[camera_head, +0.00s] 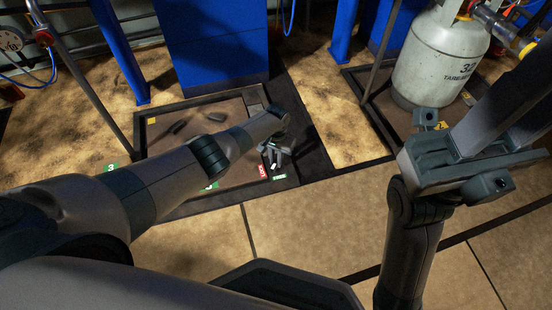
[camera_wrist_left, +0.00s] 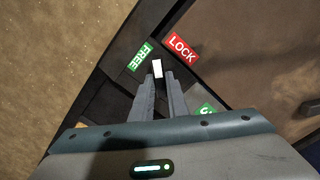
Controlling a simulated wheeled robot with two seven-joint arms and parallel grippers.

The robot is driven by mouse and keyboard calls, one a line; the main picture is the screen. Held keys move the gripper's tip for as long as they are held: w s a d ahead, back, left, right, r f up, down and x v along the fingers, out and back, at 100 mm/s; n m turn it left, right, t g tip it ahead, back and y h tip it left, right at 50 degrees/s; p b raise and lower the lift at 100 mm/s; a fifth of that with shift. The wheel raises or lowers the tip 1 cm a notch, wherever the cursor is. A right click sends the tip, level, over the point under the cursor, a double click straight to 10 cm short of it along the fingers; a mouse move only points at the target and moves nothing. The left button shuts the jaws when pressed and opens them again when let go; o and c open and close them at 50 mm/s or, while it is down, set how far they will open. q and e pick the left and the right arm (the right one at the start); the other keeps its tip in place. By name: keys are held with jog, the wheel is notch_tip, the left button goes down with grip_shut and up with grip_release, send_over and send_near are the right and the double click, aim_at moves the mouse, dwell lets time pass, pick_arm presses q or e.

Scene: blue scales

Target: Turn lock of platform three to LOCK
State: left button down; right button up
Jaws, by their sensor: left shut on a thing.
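Platform three (camera_head: 165,140) is a brown plate in a dark frame on the floor, with green "3" labels (camera_head: 110,168). At its near right corner is the lock's small white handle (camera_wrist_left: 157,68). It stands between the green FREE label (camera_wrist_left: 139,57) and the red LOCK label (camera_wrist_left: 181,48), closer to FREE. My left gripper (camera_head: 272,160) reaches down over this corner and is shut on the handle between its fingertips. My right gripper (camera_head: 510,110) is at the right, away from the lock; its fingertips run out of view.
A grey gas cylinder (camera_head: 440,60) stands on another framed platform at the back right. Blue posts (camera_head: 343,30) and a blue scale column (camera_head: 215,40) rise behind platform three. A slanted metal pole (camera_head: 85,75) stands at the left. The tan floor (camera_head: 310,235) in front is clear.

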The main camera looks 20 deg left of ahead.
pick_arm(q)
jog(key=m, duration=0.4)
jog(key=shift+m, duration=0.3)
jog(key=m, duration=0.5)
dwell(0.4)
jog(key=c, duration=1.7)
grip_release()
jog(key=shift+r, duration=0.15)
